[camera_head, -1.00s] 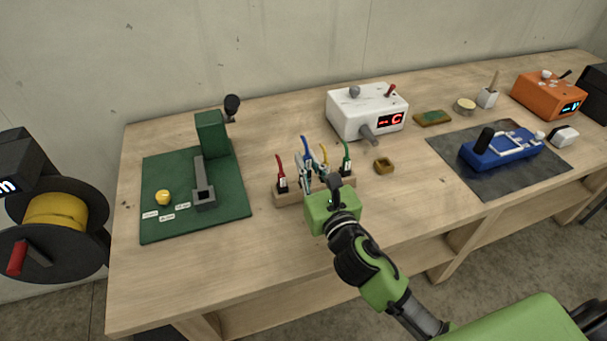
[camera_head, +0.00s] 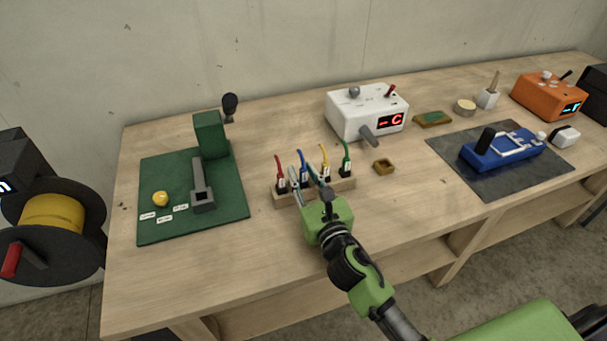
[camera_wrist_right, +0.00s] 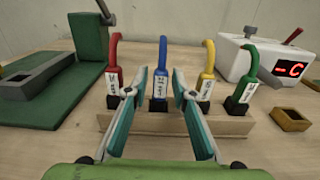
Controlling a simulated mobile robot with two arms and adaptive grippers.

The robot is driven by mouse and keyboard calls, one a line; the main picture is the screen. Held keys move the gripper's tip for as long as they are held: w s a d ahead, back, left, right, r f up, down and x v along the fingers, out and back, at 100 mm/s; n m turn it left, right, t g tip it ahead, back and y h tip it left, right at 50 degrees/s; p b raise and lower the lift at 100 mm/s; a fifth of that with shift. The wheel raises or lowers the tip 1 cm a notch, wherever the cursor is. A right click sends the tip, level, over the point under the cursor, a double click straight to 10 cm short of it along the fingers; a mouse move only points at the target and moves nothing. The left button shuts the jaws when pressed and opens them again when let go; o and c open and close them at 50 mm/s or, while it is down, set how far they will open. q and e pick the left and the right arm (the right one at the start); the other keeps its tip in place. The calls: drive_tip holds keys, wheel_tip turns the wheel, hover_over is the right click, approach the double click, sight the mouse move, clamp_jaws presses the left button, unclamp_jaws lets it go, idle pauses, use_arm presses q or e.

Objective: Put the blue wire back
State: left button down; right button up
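The blue wire (camera_head: 303,168) stands upright in the wooden rack (camera_head: 342,186), between the red wire (camera_head: 280,172) and the yellow wire (camera_head: 325,170). In the right wrist view the blue wire (camera_wrist_right: 161,80) has a white label and its base is down in the rack. My right gripper (camera_head: 307,180) is in front of the rack. Its fingers (camera_wrist_right: 160,85) are spread to either side of the blue wire, with a gap on each side. The green wire (camera_head: 346,160) stands at the rack's right end. My left gripper is not in view.
A green board with a green press (camera_head: 211,135) lies to the left. A white box with a red display (camera_head: 365,112) stands behind the rack. A small wooden tray (camera_head: 384,166) sits right of the rack. The table front is clear.

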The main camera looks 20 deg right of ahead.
drive_tip(key=shift+r, duration=0.1)
drive_tip(key=shift+s+r, duration=0.1)
drive_tip(key=s+b, duration=0.2)
drive_tip(key=s, duration=0.8)
drive_tip(key=shift+s+d, duration=0.2)
drive_tip(key=shift+s, duration=0.75)
